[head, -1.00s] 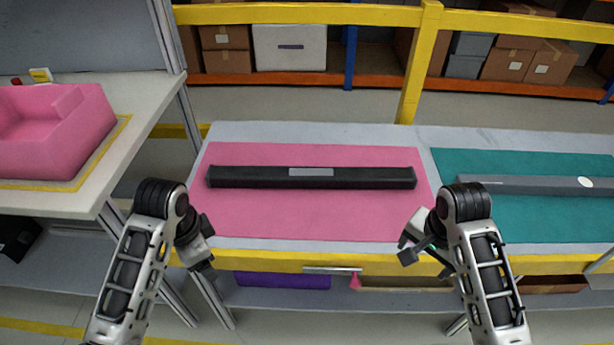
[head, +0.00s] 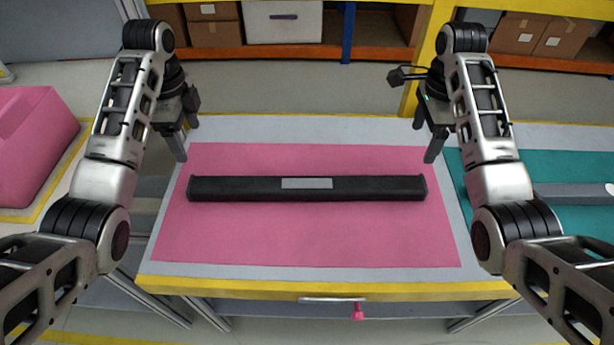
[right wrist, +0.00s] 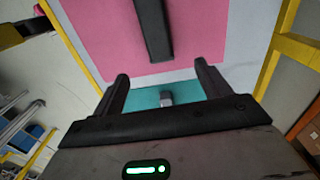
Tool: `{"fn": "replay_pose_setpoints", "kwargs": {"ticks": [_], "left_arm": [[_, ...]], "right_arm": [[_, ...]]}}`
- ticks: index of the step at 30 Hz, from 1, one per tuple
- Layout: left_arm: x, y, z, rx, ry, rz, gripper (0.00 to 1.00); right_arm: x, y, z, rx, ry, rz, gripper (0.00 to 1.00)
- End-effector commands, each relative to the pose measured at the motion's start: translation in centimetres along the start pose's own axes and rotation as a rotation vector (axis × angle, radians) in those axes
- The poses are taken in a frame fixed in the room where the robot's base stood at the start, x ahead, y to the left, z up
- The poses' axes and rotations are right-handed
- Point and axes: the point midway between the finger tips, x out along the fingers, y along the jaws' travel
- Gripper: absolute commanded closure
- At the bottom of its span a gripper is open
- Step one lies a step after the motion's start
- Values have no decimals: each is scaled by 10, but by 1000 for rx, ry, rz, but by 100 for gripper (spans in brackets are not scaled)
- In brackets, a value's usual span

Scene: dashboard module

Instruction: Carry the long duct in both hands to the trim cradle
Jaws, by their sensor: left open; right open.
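The long duct (head: 240,190) is a black bar with a grey label, lying flat left to right on a pink mat (head: 310,240). It also shows in the right wrist view (right wrist: 152,28), with one end pointing towards my gripper. My left gripper (head: 184,130) is open and empty above the mat's back left corner, apart from the duct. My right gripper (head: 428,132) is open and empty above the back right corner, also apart from the duct. A pink moulded block (head: 35,140), perhaps the trim cradle, stands at the left, cut by the frame edge.
A second, grey bar (head: 575,190) lies on a teal mat (head: 510,165) to the right, partly behind my right arm. The workbench has a yellow front edge (head: 240,288). Shelves with boxes (head: 282,22) stand behind a yellow rail. The pink mat is clear around the duct.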

Motion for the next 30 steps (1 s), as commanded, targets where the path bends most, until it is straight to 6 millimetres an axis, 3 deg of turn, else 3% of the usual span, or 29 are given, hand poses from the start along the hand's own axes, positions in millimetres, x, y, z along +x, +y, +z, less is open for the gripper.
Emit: {"fn": "replay_pose_setpoints", "kwargs": {"ticks": [7, 11, 30], "left_arm": [[2, 0, 0, -2, 0, 0, 24], [14, 1, 0, -2, 1, 3, 24], [133, 1, 0, -2, 1, 3, 24]], "right_arm": [[2, 0, 0, -2, 0, 0, 24], [14, 0, 0, -2, 1, 2, 24], [133, 1, 0, -3, 1, 3, 24]]}}
